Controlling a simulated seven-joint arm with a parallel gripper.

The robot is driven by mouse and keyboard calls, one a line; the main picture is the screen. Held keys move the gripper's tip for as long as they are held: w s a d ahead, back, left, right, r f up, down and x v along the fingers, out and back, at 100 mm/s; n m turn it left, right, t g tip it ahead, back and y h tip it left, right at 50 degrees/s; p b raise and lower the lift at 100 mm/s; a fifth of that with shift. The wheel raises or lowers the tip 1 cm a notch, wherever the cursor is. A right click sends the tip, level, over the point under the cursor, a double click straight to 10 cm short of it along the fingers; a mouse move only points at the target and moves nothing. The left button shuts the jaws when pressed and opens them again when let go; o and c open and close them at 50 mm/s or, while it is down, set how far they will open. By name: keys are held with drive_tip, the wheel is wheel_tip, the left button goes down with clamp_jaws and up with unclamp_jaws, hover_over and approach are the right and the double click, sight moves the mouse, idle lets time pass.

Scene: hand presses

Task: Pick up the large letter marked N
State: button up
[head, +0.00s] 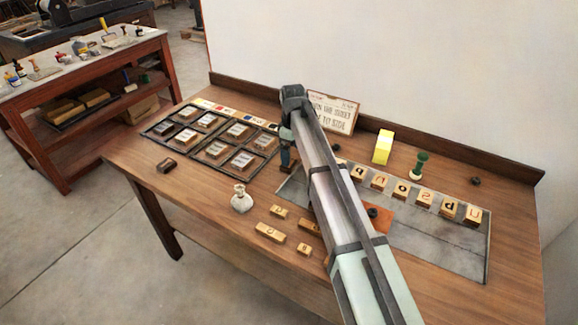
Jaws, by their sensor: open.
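Several wooden letter blocks stand in a row along the grey plate (440,245) at the right of the table. The right end block (474,216) and one nearer the middle (379,181) bear a mark like a turned n or a u. The blocks between them look like d, S and O. Smaller loose blocks (269,232) lie left of my arm. I cannot tell for certain which block is the N. My gripper (287,166) hangs low beyond my forearm, left of the plate and apart from the row; its fingers are small and partly hidden. It is open and holds nothing visible.
A black-framed tray (210,141) of type blocks lies at left. A white flask (241,199), a yellow block (383,147), a green-handled stamp (419,166) and a sign card (333,112) stand on the table (215,243). A raised back edge runs along the wall.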

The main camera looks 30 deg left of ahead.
drive_tip(key=f, duration=0.5)
drive_tip(key=shift+s+a, duration=0.1)
drive_tip(key=shift+s, duration=0.2)
drive_tip(key=shift+r, duration=0.1)
drive_tip(key=shift+c, duration=0.2)
drive_tip(key=c, duration=1.1)
